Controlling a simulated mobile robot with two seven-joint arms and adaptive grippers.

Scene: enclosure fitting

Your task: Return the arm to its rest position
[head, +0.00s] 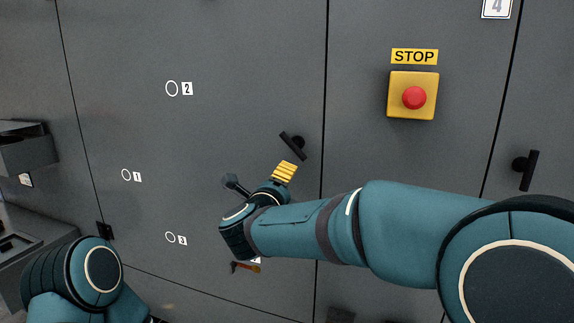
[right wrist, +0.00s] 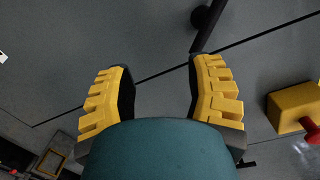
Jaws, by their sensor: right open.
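My right arm reaches in from the right in the head view, across the grey cabinet front (head: 250,60). Its gripper (head: 285,172) points up toward the panel, just below a black door handle (head: 293,145). In the right wrist view the two yellow fingers (right wrist: 160,80) stand wide apart with nothing between them. The black handle (right wrist: 208,20) shows beyond the right finger, apart from it as far as I can see. My left arm shows only as teal links at the lower left of the head view; its gripper is out of frame.
A yellow box with a red button (head: 414,98) sits under a STOP label (head: 414,56), above my right arm. Another black handle (head: 527,170) is at the right. Circle marks 1, 2 and 3 are on the left panel.

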